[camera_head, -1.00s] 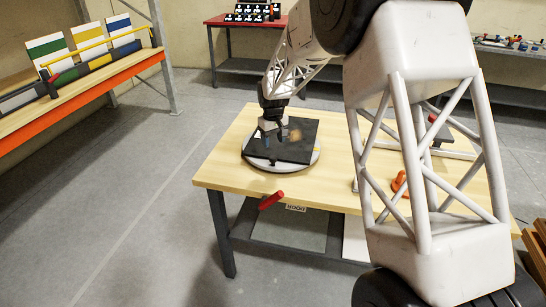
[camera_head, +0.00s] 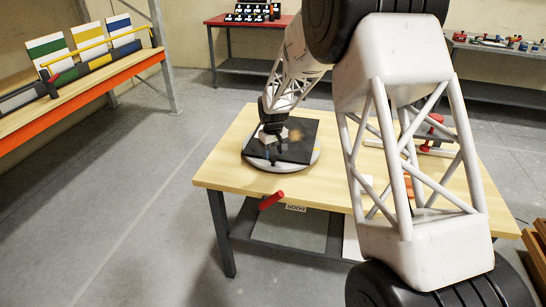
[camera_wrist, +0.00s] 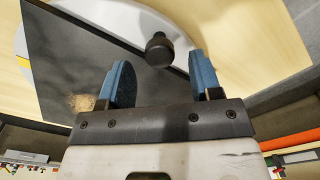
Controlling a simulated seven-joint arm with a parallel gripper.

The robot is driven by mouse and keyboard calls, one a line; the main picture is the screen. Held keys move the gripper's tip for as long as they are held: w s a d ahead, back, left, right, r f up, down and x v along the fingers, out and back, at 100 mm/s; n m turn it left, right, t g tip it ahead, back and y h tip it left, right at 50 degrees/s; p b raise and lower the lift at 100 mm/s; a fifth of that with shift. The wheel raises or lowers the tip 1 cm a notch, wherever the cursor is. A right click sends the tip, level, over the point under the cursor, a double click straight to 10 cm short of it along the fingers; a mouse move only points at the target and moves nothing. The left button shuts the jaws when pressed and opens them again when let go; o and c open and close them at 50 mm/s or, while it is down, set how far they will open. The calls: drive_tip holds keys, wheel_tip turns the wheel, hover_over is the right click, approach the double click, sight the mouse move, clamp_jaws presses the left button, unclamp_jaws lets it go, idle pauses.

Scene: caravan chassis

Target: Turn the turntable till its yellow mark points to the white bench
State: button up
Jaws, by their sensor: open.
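The turntable (camera_head: 254,161) is a pale round disc with a black square plate (camera_head: 298,151) on top, lying on a wooden table. Its small yellow mark (camera_head: 317,149) is at the right edge in the head view, and it shows at the far left in the wrist view (camera_wrist: 23,61). A black round knob (camera_wrist: 159,50) stands up near the plate's edge. My gripper (camera_head: 276,146) is over the turntable. In the wrist view its two blue fingers (camera_wrist: 160,62) are apart, with the knob between and slightly beyond them. I cannot tell which bench is the white one.
The wooden table (camera_head: 225,168) has a red handle (camera_head: 271,200) at its front. A red-topped bench (camera_head: 232,20) stands at the back, a grey bench (camera_head: 500,47) at back right, and an orange-edged shelf (camera_head: 90,94) at left. The floor at left is clear.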

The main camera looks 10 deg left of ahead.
drive_tip(key=shift+f, duration=1.15)
clamp_jaws()
